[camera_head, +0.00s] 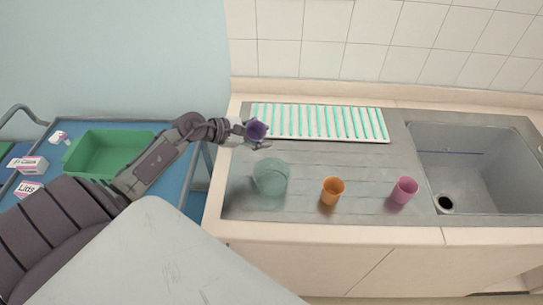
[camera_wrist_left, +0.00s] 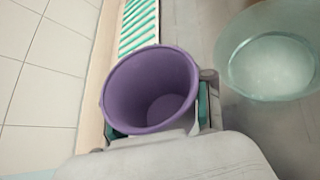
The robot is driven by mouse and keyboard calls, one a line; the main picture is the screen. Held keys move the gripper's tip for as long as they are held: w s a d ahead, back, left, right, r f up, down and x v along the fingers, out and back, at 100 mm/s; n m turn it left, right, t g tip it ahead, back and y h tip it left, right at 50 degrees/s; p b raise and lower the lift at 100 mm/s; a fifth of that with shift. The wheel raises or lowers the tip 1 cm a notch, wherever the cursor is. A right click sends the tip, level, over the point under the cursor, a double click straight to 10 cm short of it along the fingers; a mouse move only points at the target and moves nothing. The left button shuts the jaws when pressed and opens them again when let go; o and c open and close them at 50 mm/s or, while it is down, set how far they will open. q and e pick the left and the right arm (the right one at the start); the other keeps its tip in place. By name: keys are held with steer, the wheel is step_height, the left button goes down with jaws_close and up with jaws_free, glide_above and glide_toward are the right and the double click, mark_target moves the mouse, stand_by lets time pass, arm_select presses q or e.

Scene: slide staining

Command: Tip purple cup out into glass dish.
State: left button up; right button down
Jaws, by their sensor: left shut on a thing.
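The purple cup (camera_head: 257,130) is held by my left gripper (camera_head: 247,138) above the left part of the steel draining surface. In the left wrist view the purple cup (camera_wrist_left: 152,90) fills the middle, its mouth facing the camera, and its inside looks empty of any visible solid. My left gripper (camera_wrist_left: 160,130) is shut on it. The glass dish (camera_head: 271,177) is clear and greenish and stands on the draining surface, nearer the front than the cup. It also shows at the right of the left wrist view (camera_wrist_left: 274,66), apart from the cup. My right gripper is not in view.
An orange cup (camera_head: 332,190) and a pink cup (camera_head: 403,190) stand right of the dish. A white rack with green bars (camera_head: 320,139) lies behind. The sink (camera_head: 475,165) is at right. A blue cart (camera_head: 140,125) with a green bin (camera_head: 105,153) and small boxes stands left.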

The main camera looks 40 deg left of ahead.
arm_select(q)
steer(key=f+b, duration=0.2)
steer(key=b, duration=0.1)
steer(key=a+f+n+h+b, duration=0.1)
steer(key=f+b, duration=0.1)
steer(key=w+f+n+b, duration=0.1)
steer(key=f+b, duration=0.2)
steer(key=shift+a+g+h+b, duration=0.3)
steer(key=shift+a+h+b, duration=0.05)
steer(key=shift+h, duration=0.05)
steer(key=shift+w+a+r+n+h+b, duration=0.1)
steer(key=shift+a+n+h+b, duration=0.35)
steer(key=shift+b, duration=0.4)
steer(key=shift+d, duration=0.15)
